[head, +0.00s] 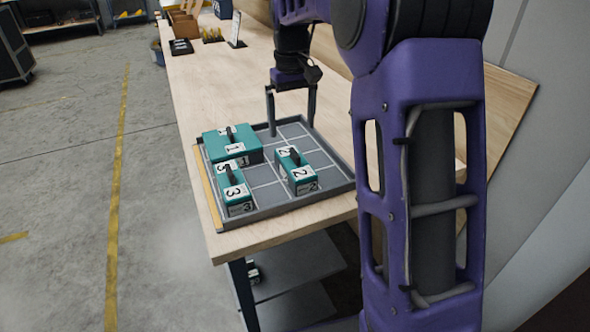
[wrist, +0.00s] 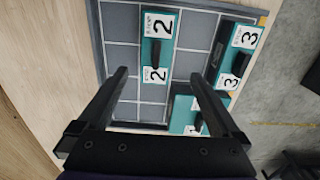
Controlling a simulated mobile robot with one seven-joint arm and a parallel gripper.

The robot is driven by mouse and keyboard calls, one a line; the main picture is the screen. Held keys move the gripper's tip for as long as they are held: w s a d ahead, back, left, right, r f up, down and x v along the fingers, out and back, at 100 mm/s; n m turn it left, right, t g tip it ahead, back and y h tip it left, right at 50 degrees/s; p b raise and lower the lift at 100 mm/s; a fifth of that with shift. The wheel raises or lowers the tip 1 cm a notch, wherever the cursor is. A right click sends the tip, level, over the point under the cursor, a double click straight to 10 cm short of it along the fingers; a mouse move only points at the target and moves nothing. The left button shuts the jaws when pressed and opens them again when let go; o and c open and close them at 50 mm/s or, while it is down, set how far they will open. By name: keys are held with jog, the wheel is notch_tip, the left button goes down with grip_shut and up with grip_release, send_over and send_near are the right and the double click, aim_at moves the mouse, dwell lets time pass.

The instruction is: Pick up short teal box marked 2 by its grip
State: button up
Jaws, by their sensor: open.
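The short teal box marked 2 (head: 296,172) stands in the right part of the grey tray (head: 335,186), with a dark grip on top. In the wrist view the box marked 2 (wrist: 158,45) lies ahead of the fingers, near the top middle, its dark grip showing between two labels. My gripper (head: 291,128) is open and empty above the back of the tray, behind the box and apart from it. In the wrist view my gripper's two fingers (wrist: 158,75) are spread wide.
A teal box marked 1 (head: 233,146) stands at the tray's back left, and a teal box marked 3 (head: 235,190) at its front left. The right and back cells are empty. A brown container (head: 184,26) and small items stand at the far end of the wooden table (head: 220,85).

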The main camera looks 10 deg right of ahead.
aim_at(295, 164)
notch_tip(295, 164, down, 8)
jog(key=shift+r+b, duration=0.2)
jog(key=shift+b, duration=0.4)
jog(key=f, duration=0.3)
jog(key=f+b, duration=0.1)
jog(key=f, duration=0.1)
jog(key=shift+d+f, duration=0.1)
jog(key=shift+d, duration=0.2)
grip_shut()
